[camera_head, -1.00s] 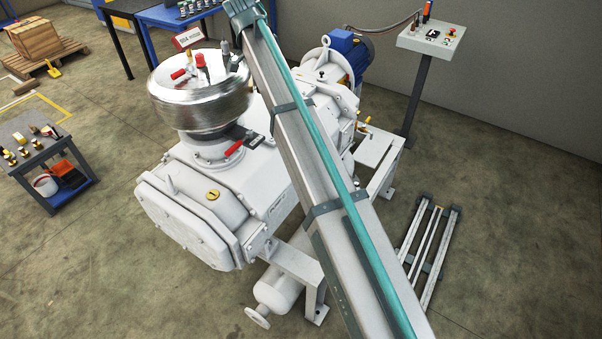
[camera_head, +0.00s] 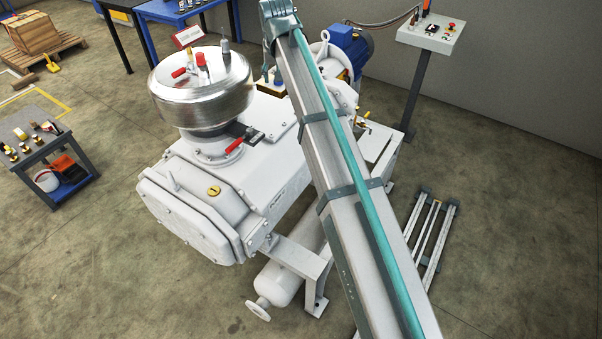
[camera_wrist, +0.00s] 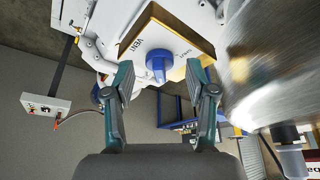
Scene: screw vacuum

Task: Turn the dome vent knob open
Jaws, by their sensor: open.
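The plate reads VENT at the left; a smaller word at the right is hard to read. My gripper (camera_wrist: 160,70) is open and empty. Its two fingers appear to either side of the knob, and no contact shows; the depth gap cannot be told. The shiny metal dome (camera_head: 201,88) stands on the white machine in the head view and fills the right of the wrist view (camera_wrist: 285,75). In the head view my arm largely hides the knob area.
The dome carries red-handled fittings (camera_head: 202,60) close to my arm. A blue motor (camera_head: 351,50) is behind the arm. A control box on a post (camera_head: 432,34) stands at the back right. Open floor lies at the lower left, with a small tool cart (camera_head: 40,150).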

